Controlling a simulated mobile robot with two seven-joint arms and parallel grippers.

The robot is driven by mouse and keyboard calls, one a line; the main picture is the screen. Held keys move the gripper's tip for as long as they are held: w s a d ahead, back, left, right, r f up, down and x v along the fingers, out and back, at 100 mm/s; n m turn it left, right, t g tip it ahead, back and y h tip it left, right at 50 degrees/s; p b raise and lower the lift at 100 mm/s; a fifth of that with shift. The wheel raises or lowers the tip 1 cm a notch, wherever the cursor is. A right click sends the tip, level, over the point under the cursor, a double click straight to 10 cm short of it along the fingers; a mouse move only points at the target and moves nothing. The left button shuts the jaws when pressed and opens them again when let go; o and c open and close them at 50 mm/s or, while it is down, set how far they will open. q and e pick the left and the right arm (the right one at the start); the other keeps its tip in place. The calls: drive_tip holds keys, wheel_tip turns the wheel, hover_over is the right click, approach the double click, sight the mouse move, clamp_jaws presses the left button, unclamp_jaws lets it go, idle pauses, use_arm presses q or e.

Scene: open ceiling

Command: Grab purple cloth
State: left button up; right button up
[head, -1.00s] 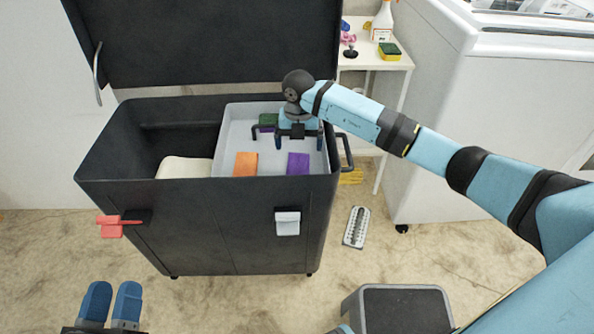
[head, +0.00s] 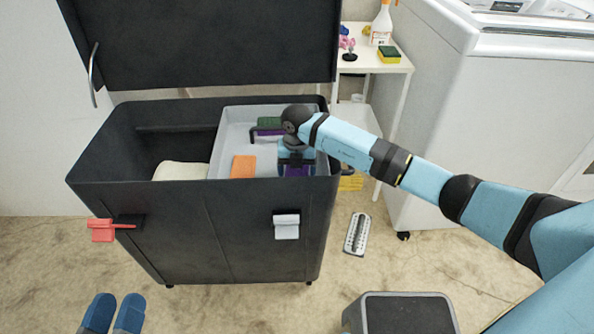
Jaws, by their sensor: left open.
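The purple cloth (head: 298,171) lies in the grey tray (head: 228,135) inside the black cart, near the tray's front right. My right gripper (head: 297,167) reaches down over it and hides part of it. Its fingertips are too small and covered to tell whether they are apart or closed on the cloth. My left gripper (head: 114,312) shows at the bottom left, with two blue fingers apart and nothing between them, in front of the cart and well away from the cloth.
An orange cloth (head: 244,166) lies left of the purple one, and a green item (head: 269,122) is behind. The black cart (head: 200,235) has its lid raised. A white shelf (head: 375,63) and a large white appliance (head: 500,110) stand to the right.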

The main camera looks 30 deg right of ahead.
drive_tip(key=c, duration=0.5)
drive_tip(key=shift+c, duration=0.2)
